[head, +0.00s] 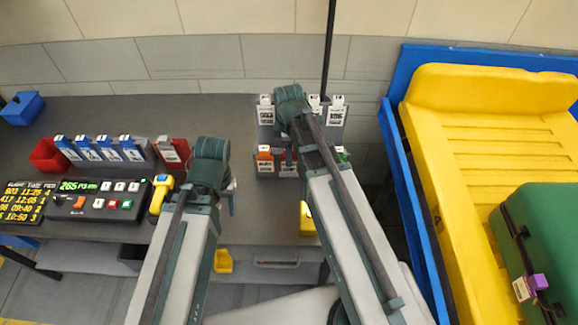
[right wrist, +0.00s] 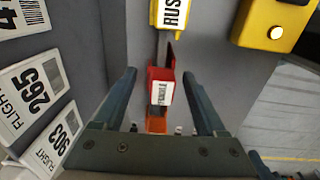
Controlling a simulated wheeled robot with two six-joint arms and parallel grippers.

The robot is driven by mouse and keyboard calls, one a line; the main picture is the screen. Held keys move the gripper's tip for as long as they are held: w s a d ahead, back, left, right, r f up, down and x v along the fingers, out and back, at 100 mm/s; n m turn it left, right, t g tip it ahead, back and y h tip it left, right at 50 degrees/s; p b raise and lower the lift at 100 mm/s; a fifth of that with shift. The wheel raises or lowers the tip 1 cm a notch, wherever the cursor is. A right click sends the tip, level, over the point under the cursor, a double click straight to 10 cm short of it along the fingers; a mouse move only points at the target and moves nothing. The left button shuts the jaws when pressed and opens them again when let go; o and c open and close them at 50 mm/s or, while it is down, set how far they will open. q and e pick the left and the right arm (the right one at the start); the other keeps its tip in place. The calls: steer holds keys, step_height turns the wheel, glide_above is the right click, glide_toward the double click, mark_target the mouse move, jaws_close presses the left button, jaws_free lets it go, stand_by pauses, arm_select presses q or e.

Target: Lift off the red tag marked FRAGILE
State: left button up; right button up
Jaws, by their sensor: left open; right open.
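The red tag (right wrist: 160,90) with a white label, its lettering partly readable as FRAGILE, stands in a row of tags in the right wrist view. My right gripper (right wrist: 159,76) is open, its fingers on either side of the red tag with gaps; I cannot tell whether they are level with it in depth. An orange tag (right wrist: 157,125) is on the near side and a yellow RUSH tag (right wrist: 172,14) on the far side. My left gripper (head: 229,196) is open and empty over the counter.
White FLIGHT tags (head: 337,108) stand in the rack behind. A yellow box with a button (right wrist: 277,24) sits close to the tags. A scanner (head: 160,194) and control panel (head: 97,200) lie left. A green suitcase (head: 543,235) lies in a yellow tray (head: 470,100) on the right.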

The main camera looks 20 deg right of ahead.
steer(key=shift+f, duration=0.6)
arm_select(q)
steer(key=shift+f, duration=0.5)
arm_select(e)
steer(key=shift+r, duration=0.1)
jaws_close()
arm_select(q)
steer(key=shift+r, duration=0.1)
arm_select(e)
steer(key=shift+r, duration=0.1)
